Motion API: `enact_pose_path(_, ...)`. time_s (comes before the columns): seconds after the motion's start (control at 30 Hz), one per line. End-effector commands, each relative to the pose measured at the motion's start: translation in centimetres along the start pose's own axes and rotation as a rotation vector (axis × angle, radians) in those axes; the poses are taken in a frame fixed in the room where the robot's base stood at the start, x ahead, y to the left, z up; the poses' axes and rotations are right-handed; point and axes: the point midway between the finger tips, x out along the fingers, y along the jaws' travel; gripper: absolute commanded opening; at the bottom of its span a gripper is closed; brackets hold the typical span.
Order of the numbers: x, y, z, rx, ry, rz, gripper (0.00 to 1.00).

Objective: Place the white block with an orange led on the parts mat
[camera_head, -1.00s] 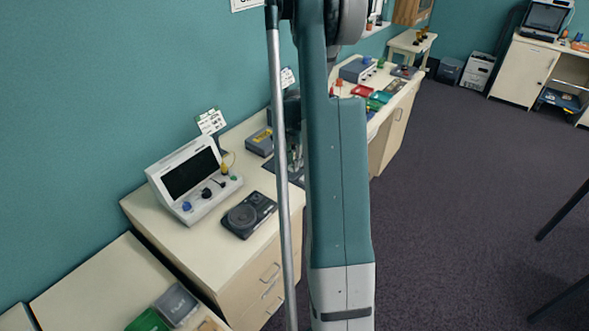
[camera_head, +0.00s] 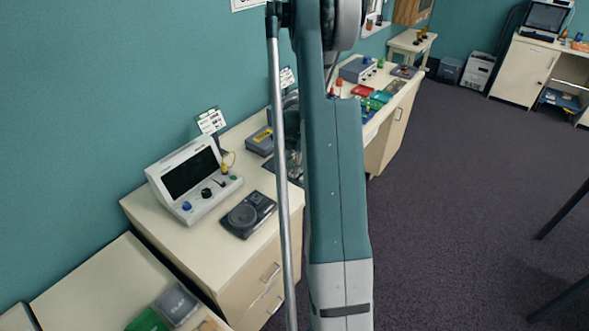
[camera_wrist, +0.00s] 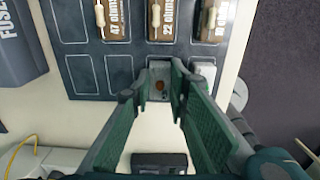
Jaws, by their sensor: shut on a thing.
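The block sits between the fingertips, at the near edge of the dark parts mat (camera_wrist: 88,73). I cannot tell whether it touches the mat. The mat has outlined cells, and several are bare. In the head view my arm hides the gripper and the block; a dark part of the mat (camera_head: 294,168) shows beside the arm.
Brown resistor blocks, including one marked 47 ohms (camera_wrist: 115,20), lie in the mat's far row. A white block (camera_wrist: 202,76) is just right of the fingers. A grey fuse box (camera_wrist: 15,50) stands left. A black device (camera_wrist: 160,162) lies near the gripper base.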

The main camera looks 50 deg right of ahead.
Motion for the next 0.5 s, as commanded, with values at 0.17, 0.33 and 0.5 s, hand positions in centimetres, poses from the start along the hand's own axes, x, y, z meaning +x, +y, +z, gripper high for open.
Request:
enact_pose_path(0.17,0.19,0.0,0.0,0.0,0.0,0.0,0.3)
enact_pose_path(0.33,0.18,0.0,0.0,0.0,0.0,0.0,0.33)
enact_pose_path(0.5,0.16,0.0,0.0,0.0,0.0,0.0,0.33)
